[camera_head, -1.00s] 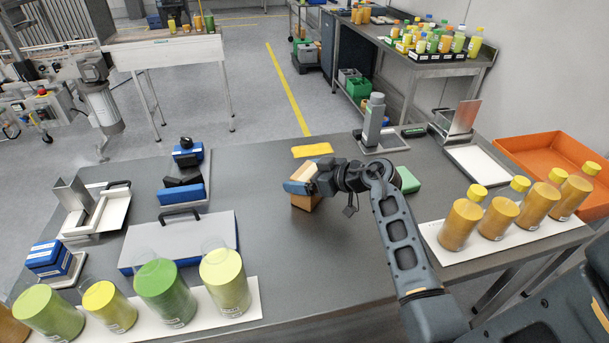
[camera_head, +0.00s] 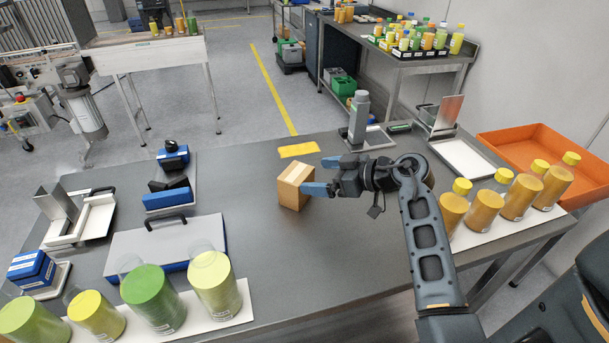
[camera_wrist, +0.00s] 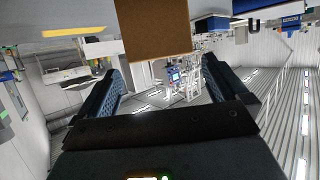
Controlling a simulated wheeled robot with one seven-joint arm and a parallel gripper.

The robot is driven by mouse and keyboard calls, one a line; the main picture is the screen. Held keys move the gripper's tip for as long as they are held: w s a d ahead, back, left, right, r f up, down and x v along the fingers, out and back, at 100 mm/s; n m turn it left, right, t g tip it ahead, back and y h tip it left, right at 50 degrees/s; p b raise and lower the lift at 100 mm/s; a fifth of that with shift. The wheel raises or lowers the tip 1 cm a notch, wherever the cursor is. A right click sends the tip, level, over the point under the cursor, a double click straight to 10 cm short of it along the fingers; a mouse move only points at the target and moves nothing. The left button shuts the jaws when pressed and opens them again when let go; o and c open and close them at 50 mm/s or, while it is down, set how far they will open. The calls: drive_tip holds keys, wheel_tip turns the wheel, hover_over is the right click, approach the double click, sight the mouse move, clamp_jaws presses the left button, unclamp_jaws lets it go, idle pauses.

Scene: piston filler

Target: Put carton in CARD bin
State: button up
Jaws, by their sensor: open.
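The carton (camera_head: 293,189) is a small brown box standing on the grey table, left of my gripper in the head view. In the wrist view the carton (camera_wrist: 153,28) shows at the top middle, beyond the fingertips. My gripper (camera_head: 323,175) is open and empty, its blue fingers pointing left at the carton. In the wrist view the two fingers of my gripper (camera_wrist: 160,87) stand wide apart with nothing between them. Whether a fingertip touches the carton is unclear. I cannot make out a bin labelled CARD in these views.
A yellow cloth (camera_head: 299,150) lies behind the carton. A grey upright device (camera_head: 358,118) stands further right. An orange tray (camera_head: 540,155) and a row of orange bottles (camera_head: 484,211) are at the right.

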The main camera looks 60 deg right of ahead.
drive_tip(key=s+a+r+n+t+y, duration=0.2)
drive_tip(key=a+r+t, duration=0.15)
drive_tip(key=a, duration=0.85)
drive_tip(key=s+a+r+n+t+y, duration=0.25)
drive_tip(key=a+r, duration=0.25)
drive_tip(key=a, duration=0.7)
drive_tip(key=s+a+f+m+g+h, duration=0.1)
drive_tip(key=s+a, duration=0.3)
drive_tip(key=s, duration=0.4)
drive_tip(key=s+a+f+m+g+h, duration=0.1)
drive_tip(key=s+a+m+g+h, duration=0.1)
drive_tip(key=s, duration=0.6)
drive_tip(key=shift+s+a+m+g+h, duration=0.35)
drive_tip(key=shift+a+m+g, duration=0.1)
drive_tip(key=shift+a+g, duration=0.55)
